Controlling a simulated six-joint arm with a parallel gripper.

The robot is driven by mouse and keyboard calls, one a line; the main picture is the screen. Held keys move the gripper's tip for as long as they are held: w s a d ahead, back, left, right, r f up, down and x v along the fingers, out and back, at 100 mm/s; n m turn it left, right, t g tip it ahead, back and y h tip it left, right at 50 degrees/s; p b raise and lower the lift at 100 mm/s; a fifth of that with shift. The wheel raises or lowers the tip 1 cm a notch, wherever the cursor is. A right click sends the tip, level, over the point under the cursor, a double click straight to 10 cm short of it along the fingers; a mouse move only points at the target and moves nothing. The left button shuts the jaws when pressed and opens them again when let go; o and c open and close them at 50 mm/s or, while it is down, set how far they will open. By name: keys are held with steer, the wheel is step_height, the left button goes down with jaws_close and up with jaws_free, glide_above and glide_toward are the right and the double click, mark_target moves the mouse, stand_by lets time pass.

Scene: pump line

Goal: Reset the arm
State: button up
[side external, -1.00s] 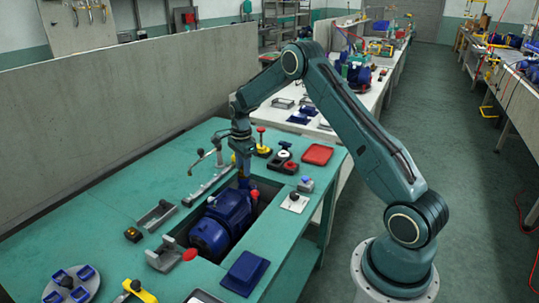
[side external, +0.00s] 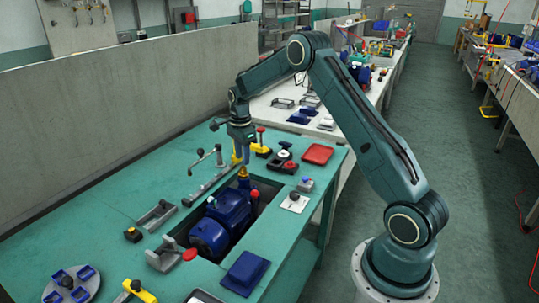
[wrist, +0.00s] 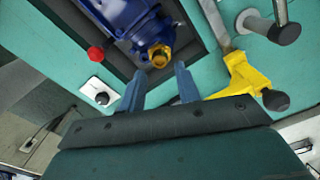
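My gripper (side external: 242,158) hangs above the far end of the blue pump (side external: 226,215), pointing down. In the wrist view my gripper (wrist: 158,80) has its two blue-grey fingers apart with nothing between them. The pump sits in a recess in the green bench top, and it also shows in the wrist view (wrist: 125,18). A brass-coloured fitting (side external: 243,173) tops the pump's far end, just below the fingertips. The fitting (wrist: 159,56) shows beyond the fingertips in the wrist view. My arm is bent, with its elbow high above the bench.
A yellow clamp (wrist: 238,75) stands close beside my gripper. A lever handle (side external: 204,160) stands left of it, a red tray (side external: 317,153) to the right. A grey partition (side external: 90,140) runs behind the bench. The air above the bench is mostly clear.

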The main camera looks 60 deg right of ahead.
steer(key=s+a+r+n+t, duration=0.1)
steer(key=s+a+r+n, duration=0.55)
steer(key=r, duration=0.35)
steer(key=s+a+r+n+t, duration=0.2)
steer(key=s+a+r+n, duration=0.4)
steer(key=r, duration=0.4)
steer(key=s+a+n+t, duration=0.1)
steer(key=s+a+n, duration=0.3)
steer(key=s, duration=0.6)
steer(key=s+a+r+n+t, duration=0.1)
steer(key=s+a+n, duration=0.4)
steer(key=s, duration=0.5)
steer(key=shift+s+a+r+n+t, duration=0.25)
steer(key=shift+s+n+t, duration=0.1)
steer(key=shift+n, duration=0.4)
